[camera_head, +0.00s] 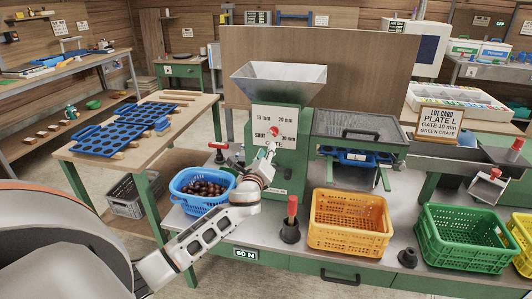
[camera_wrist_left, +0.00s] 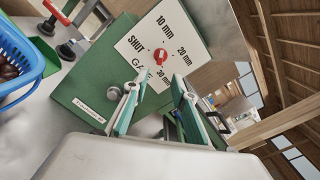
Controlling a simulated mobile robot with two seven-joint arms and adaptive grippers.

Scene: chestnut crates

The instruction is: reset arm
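My left gripper (camera_head: 268,154) is in front of the green sorting machine, just below the red gate knob (camera_head: 273,131). In the left wrist view its fingers (camera_wrist_left: 160,82) are apart with nothing between them. The knob (camera_wrist_left: 160,56) is ahead of them, not touched as far as I can tell. The dial plate (camera_wrist_left: 163,45) reads SHUT, 10 mm, 20 mm and 30 mm; the knob's exact setting is unclear. The metal hopper (camera_head: 279,75) stands above it. My right gripper is not in view.
A blue crate (camera_head: 180,196) of chestnuts stands beside my left forearm. A yellow crate (camera_head: 350,240) and a green crate (camera_head: 465,255) stand to the right, apparently empty. A lot card (camera_head: 439,124) reads PLATE L, GATE 10 mm, GREEN CRATE.

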